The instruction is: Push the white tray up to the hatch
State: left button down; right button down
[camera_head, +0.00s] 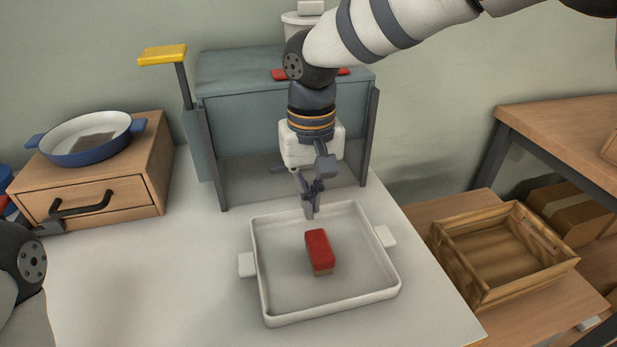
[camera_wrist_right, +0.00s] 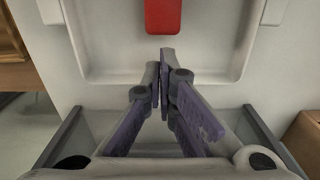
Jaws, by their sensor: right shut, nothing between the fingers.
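The white tray (camera_head: 263,290) lies on the white table, with side handles and a red-topped block (camera_head: 319,247) inside. Its far edge is close in front of the hatch (camera_head: 280,180), an opening in the grey-blue cabinet, with a gap between. My right gripper (camera_head: 311,212) points down, shut and empty, at the tray's far wall; contact cannot be told. In the right wrist view the shut fingertips (camera_wrist_right: 165,55) overlap the tray's wall (camera_wrist_right: 110,78), with the red block (camera_wrist_right: 163,15) beyond. My left arm is at the left edge; a dark bit by the drawer may be its gripper.
A yellow-topped lever (camera_head: 162,54) stands at the cabinet's left. A blue pan (camera_head: 85,152) rests on a wooden drawer box (camera_head: 150,175). A wooden crate (camera_head: 470,285) stands on a lower surface at the right. The table left of the tray is clear.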

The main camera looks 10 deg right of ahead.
notch_tip(320, 180, down, 4)
jog(key=shift+f, duration=0.1)
pick_arm(q)
jog(key=shift+f, duration=0.2)
pick_arm(e)
jog(key=shift+w, duration=0.15)
jog(key=w+b, duration=0.1)
jog(key=w, duration=0.3)
pick_arm(q)
jog(key=shift+s+f, duration=0.45)
jog(key=shift+s, duration=0.05)
jog(key=shift+w+r, duration=0.1)
pick_arm(e)
jog(key=shift+r, duration=0.2)
